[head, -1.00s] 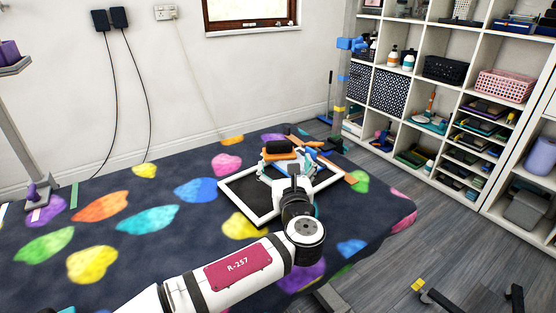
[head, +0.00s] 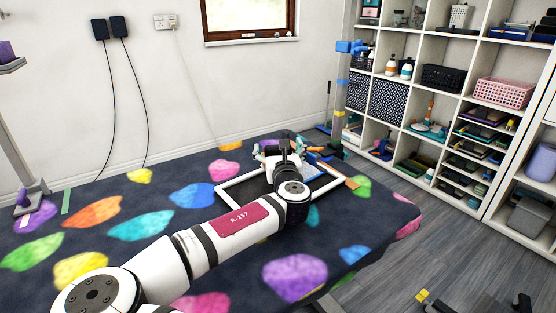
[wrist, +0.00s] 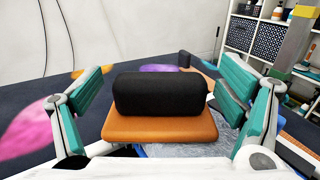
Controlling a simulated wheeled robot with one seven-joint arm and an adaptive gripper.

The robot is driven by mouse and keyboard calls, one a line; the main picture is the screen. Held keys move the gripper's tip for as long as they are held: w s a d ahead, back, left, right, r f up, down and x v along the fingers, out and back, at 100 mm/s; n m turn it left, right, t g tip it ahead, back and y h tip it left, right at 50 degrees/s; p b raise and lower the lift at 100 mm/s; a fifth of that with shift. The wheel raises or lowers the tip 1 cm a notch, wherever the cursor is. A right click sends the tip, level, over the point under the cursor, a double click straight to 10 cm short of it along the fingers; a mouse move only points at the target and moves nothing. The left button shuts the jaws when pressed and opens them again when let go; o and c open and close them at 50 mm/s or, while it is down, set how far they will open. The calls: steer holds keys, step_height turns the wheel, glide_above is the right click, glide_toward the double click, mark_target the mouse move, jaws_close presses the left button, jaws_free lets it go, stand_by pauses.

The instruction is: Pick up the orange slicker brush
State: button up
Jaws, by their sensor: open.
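The orange slicker brush (wrist: 160,126) shows in the wrist view as an orange slab with a thick black rounded part (wrist: 160,93) on top. It lies in the middle of the wrist view, between the two teal-padded fingers of my gripper (wrist: 164,88). The fingers are open, with a visible gap on each side of the brush. In the head view my gripper (head: 276,156) is over the white-framed tray (head: 234,196) on the grooming table, and the arm hides most of the brush.
The patterned dark table (head: 120,195) is mostly clear to the left. Blue and orange items (head: 312,157) lie by the tray's far right side, close to my gripper. A post (head: 341,95) stands behind the table's right end. White shelves (head: 425,100) fill the right side.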

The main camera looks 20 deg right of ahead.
steer(key=c, duration=1.3)
steer(key=shift+r, duration=0.1)
